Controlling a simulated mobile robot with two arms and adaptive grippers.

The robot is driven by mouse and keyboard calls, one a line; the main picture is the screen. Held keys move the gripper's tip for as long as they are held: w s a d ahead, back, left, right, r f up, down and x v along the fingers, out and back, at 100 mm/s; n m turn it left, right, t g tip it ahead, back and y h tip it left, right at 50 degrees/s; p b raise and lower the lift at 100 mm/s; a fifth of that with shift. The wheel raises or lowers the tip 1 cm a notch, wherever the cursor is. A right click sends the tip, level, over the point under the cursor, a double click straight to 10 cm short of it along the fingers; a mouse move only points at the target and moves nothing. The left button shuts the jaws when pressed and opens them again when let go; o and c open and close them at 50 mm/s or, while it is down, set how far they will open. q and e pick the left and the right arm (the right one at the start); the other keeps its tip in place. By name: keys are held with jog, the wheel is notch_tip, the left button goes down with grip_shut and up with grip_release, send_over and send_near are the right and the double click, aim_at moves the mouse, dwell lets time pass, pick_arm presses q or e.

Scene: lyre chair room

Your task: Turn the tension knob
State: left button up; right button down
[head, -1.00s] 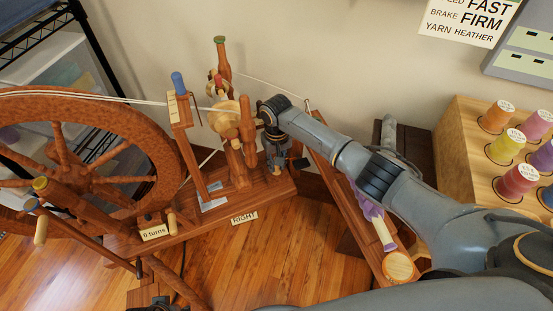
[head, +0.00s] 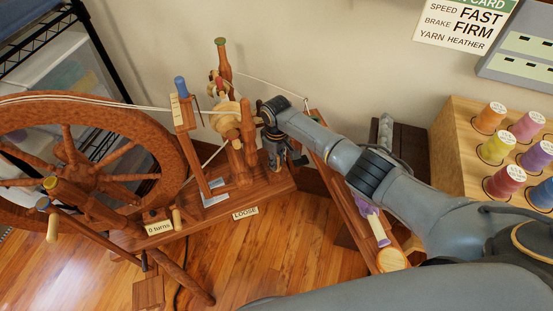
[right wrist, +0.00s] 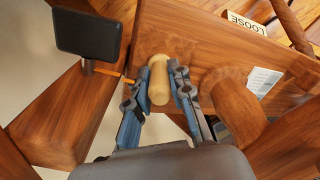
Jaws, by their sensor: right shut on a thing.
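The spinning wheel's wooden base (head: 270,192) carries a label reading LOOSE (head: 245,212), which also shows in the right wrist view (right wrist: 246,23). The tension knob (right wrist: 159,82) is a pale wooden peg at the end of the base. My right gripper (right wrist: 166,84) is shut on it, with one finger on each side. In the head view my right gripper (head: 283,160) is at the right end of the base, and the arm hides the knob there. My left gripper is not in view.
The large drive wheel (head: 65,128) stands at left, with a "0 turns" tag (head: 159,227) near it. A wooden rack of thread spools (head: 453,128) is at right. A card (head: 462,27) on the wall reads speed FAST, brake FIRM, yarn HEATHER.

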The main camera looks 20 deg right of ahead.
dwell(0.3)
jog(key=c, duration=1.2)
grip_release()
jog(key=shift+r, duration=0.1)
notch_tip(320, 180, up, 12)
jog(key=shift+f, duration=0.1)
